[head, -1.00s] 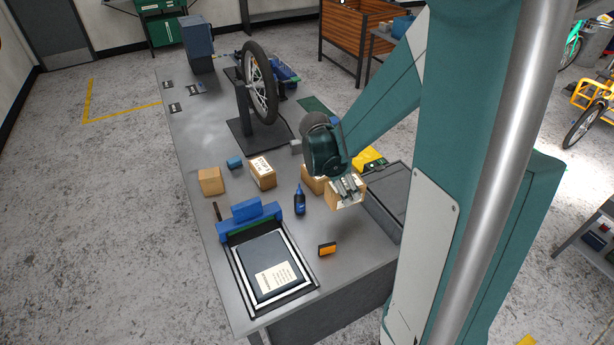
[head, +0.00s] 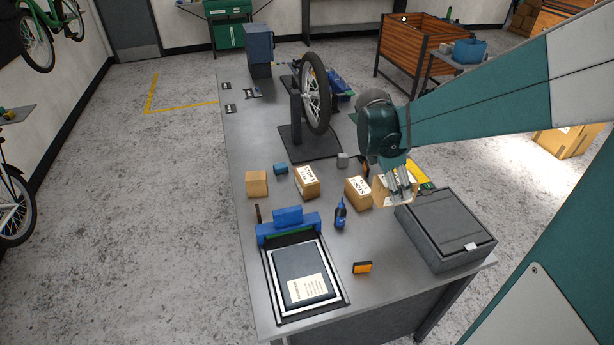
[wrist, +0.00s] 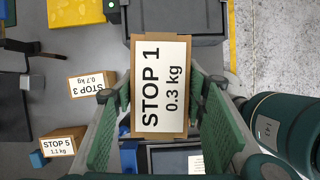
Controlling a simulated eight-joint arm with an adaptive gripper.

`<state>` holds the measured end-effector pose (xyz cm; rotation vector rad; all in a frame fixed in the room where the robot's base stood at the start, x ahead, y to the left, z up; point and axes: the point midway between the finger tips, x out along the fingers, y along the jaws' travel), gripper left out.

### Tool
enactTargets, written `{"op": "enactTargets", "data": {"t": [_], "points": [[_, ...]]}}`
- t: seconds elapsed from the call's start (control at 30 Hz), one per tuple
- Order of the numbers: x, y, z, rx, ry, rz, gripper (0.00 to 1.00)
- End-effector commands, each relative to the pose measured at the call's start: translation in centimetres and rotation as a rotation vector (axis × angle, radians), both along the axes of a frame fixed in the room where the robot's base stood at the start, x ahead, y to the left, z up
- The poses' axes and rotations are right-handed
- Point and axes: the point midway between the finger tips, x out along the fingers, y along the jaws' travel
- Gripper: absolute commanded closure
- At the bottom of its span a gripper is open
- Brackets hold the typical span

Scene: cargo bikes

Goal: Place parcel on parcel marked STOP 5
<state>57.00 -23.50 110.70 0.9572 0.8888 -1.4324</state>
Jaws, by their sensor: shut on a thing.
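My gripper (head: 402,192) is shut on a brown parcel (head: 380,194) labelled STOP 1, 0.3 kg. The wrist view shows that parcel's label (wrist: 163,85) between the two green fingers. The parcel marked STOP 5 (wrist: 62,147), 1.1 kg, lies at the lower left of the wrist view. In the head view, the STOP 5 parcel (head: 307,185) stands on the bench, left of my gripper, with its label up. The parcel marked STOP 3 (head: 358,195) stands between it and my gripper. The held parcel is partly hidden by the fingers in the head view.
A plain-looking parcel (head: 257,184) and a small blue block (head: 281,168) are near STOP 5. A blue bottle (head: 340,215) stands in front of STOP 3. A grey case (head: 446,230) is right of my gripper. A wheel stand (head: 297,125) is behind.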

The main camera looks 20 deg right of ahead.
Motion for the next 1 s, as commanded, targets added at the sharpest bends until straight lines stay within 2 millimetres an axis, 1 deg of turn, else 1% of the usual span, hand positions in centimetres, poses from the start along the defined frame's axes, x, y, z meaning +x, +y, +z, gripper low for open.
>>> {"op": "enactTargets", "data": {"t": [0.27,0.57,0.77,0.87,1.0], "points": [[0.0,0.0,2.3,0.000,0.000,0.000,0.75],[2.7,0.8,2.7,0.000,0.000,0.005,0.75],[5.2,1.6,3.1,0.001,0.000,0.013,0.75],[6.9,2.1,3.4,0.001,-0.001,0.017,0.75],[9.9,3.3,3.7,0.002,0.000,0.023,0.75]]}}
